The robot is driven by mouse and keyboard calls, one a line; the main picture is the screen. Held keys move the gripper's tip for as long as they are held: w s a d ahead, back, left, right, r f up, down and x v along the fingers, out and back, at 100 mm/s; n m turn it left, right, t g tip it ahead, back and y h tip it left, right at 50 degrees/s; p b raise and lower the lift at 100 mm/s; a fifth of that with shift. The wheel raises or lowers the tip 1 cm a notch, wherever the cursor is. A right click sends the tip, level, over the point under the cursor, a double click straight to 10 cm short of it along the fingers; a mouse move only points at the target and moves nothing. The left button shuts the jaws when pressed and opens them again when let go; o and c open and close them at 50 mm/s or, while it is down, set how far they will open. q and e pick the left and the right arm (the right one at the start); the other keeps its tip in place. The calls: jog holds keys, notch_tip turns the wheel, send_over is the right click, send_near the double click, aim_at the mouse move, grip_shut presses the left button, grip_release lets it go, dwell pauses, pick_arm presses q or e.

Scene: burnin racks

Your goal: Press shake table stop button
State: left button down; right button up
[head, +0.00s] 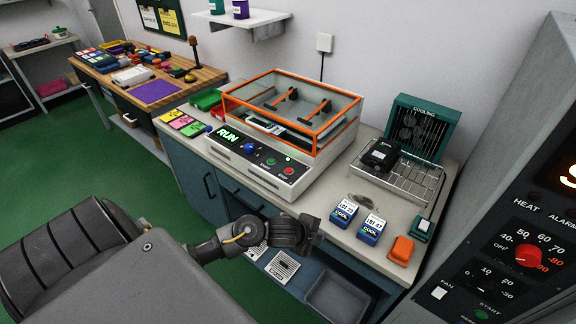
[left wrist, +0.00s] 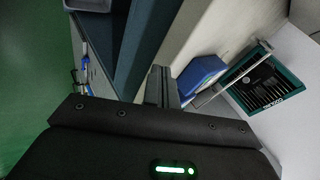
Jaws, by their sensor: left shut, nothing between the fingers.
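The shake table (head: 315,160) stands on the bench with an orange-framed clear cover. Its sloped front panel has a lit green RUN display, a blue knob (head: 249,148), a green button (head: 268,162) and a red stop button (head: 289,171) at the right end. My left gripper (head: 312,232) is in front of the bench edge, below and to the right of the stop button and apart from it. It is shut and empty; its fingers also show in the left wrist view (left wrist: 161,88). The stop button cannot be made out in that view. My right gripper is not in view.
Two blue-and-white COOL boxes (head: 343,217) (head: 371,229) stand right of my left gripper. An orange block (head: 401,250), a wire rack (head: 405,180) holding a black device, and a teal cooling fan (head: 418,125) are farther right. A grey panel with a red dial (head: 528,256) borders the right.

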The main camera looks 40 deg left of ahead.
pick_arm(q)
notch_tip(320, 180, up, 7)
jog(key=w+m, duration=0.1)
jog(key=m, duration=0.1)
notch_tip(320, 180, up, 14)
jog(key=m+g, duration=0.2)
jog(key=m, duration=1)
send_over(287, 171)
jog(key=shift+p, duration=0.45)
jog(key=shift+f, duration=0.15)
notch_tip(287, 171, down, 9)
jog(key=b, duration=0.7)
jog(key=shift+r, duration=0.2)
